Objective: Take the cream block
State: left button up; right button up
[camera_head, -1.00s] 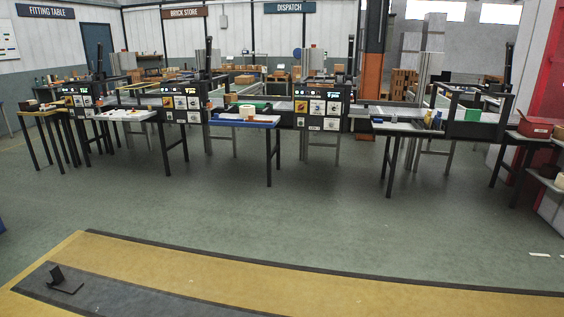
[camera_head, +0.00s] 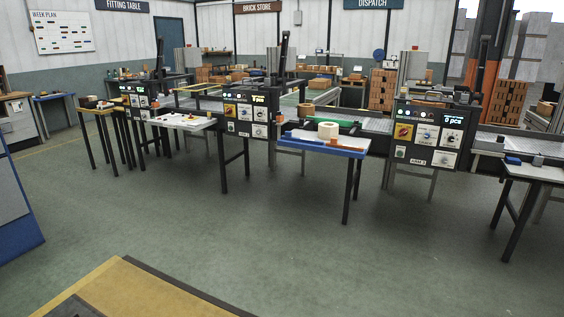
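A pale cream, rounded piece (camera_head: 328,130) stands on the blue-edged table (camera_head: 345,147) right of the middle. At this distance I cannot tell whether it is the cream block. Small pieces, too small to make out, lie on the white-topped table (camera_head: 190,121) to its left. Neither of my grippers is in view.
Control panels (camera_head: 427,133) and a conveyor (camera_head: 375,126) stand along the row of tables. A dark-legged table (camera_head: 535,172) is at the right. A blue panel (camera_head: 14,205) stands at the left edge. The green floor (camera_head: 210,225) before the tables is clear.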

aim_at(326, 129)
jog(key=i+l+z, duration=0.15)
jog(key=i+z, duration=0.15)
jog(key=i, duration=0.35)
jog(key=i+z, duration=0.3)
jog(key=i, duration=0.4)
jog(key=i+j+z, duration=0.15)
jog(key=i+z, duration=0.15)
jog(key=i, duration=0.35)
jog(key=i+u, duration=0.1)
jog(key=i, duration=0.4)
jog(key=i+l+u, duration=0.1)
jog(key=i, duration=0.4)
jog(key=i+l, duration=0.15)
jog(key=i, duration=0.3)
jog(key=i+l+u, duration=0.15)
jog(key=i, duration=0.35)
